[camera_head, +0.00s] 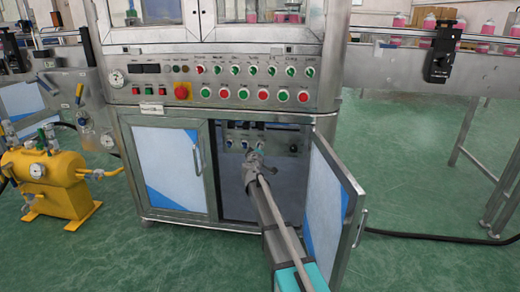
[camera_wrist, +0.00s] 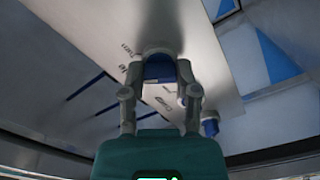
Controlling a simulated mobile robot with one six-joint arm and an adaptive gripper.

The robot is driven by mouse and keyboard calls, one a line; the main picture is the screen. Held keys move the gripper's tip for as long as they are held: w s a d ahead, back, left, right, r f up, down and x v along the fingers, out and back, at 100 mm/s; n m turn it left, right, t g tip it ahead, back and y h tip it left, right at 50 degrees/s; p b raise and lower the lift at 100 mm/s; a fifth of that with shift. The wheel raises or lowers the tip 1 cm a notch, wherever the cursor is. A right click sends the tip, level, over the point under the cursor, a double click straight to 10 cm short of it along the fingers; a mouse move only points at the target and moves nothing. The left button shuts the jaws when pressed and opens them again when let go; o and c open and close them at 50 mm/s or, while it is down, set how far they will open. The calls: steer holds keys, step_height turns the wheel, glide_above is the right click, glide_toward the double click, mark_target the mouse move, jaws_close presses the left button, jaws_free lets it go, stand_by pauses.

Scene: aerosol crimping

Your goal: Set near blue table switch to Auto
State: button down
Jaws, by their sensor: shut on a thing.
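My gripper (camera_head: 255,160) reaches through the open right-hand door of the machine's lower cabinet, up to a small inner switch panel (camera_head: 276,135). In the wrist view my gripper (camera_wrist: 160,85) has its two fingers on either side of a blue switch knob (camera_wrist: 158,71) on a pale panel (camera_wrist: 90,40) and is shut on it. The knob's setting cannot be told. A second blue knob (camera_wrist: 210,127) sits to the right, apart from the fingers. In the head view my gripper hides part of the panel.
The open cabinet door (camera_head: 327,205) stands close to the right of my arm. The shut left door (camera_head: 168,165) is beside the opening. Above is the main control panel (camera_head: 225,82) with several buttons and switches. A yellow tank (camera_head: 48,170) stands at left.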

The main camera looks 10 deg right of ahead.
steer(key=n, duration=0.4)
steer(key=shift+n, duration=0.3)
steer(key=n, duration=0.3)
steer(key=shift+n, duration=0.3)
steer(key=n, duration=0.3)
steer(key=shift+n, duration=2.1)
steer(key=shift+c, duration=1.8)
jaws_free()
